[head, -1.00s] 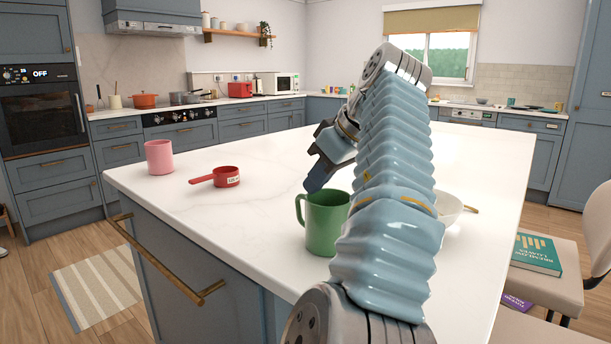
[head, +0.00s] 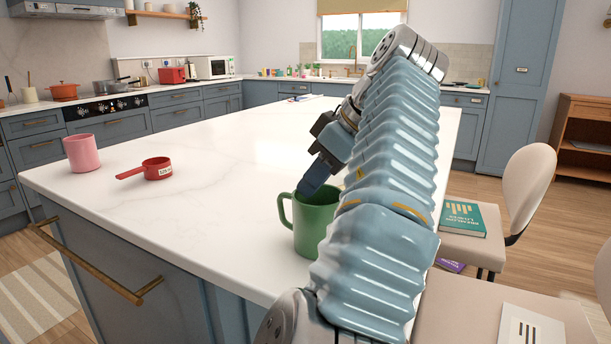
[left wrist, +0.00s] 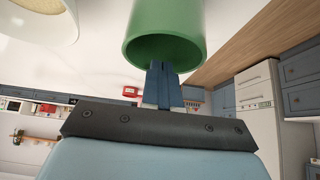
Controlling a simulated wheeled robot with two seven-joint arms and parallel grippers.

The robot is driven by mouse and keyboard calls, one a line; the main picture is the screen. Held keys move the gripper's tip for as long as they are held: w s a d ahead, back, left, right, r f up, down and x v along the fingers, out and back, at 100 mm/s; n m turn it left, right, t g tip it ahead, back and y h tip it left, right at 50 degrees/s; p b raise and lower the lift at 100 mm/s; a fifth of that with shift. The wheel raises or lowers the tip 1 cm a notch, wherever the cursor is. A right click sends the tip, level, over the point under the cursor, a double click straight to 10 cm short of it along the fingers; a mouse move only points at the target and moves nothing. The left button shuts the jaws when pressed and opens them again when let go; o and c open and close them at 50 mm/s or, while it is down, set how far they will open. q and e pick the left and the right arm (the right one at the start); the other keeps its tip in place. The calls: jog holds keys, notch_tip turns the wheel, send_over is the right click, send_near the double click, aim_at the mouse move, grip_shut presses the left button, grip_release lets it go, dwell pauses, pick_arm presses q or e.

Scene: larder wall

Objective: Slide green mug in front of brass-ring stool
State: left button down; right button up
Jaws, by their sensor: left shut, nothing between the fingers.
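The green mug (head: 314,222) stands upright on the white island worktop (head: 200,210), near its front edge, handle to the left. My left arm hides its right side. My left gripper (head: 308,190) is shut and empty, its fingertips pointing down at the mug's rim. In the left wrist view the shut fingers (left wrist: 162,85) overlap the edge of the green mug (left wrist: 165,40); whether they touch it I cannot tell. Cream stools stand along the island's right side, one seat (head: 470,245) bearing a teal book. I see no brass ring on them. My right gripper is out of view.
A pink mug (head: 81,153) and a red measuring cup (head: 157,168) stand on the worktop's left part. A pale bowl (left wrist: 35,22) shows in the left wrist view. A nearer seat (head: 435,320) bears a white card or book (head: 525,328). The worktop's middle is clear.

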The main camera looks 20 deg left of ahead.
pick_arm(q)
jog(key=shift+s+a+r, duration=0.1)
jog(key=shift+a+r, duration=0.15)
jog(key=shift+r, duration=0.45)
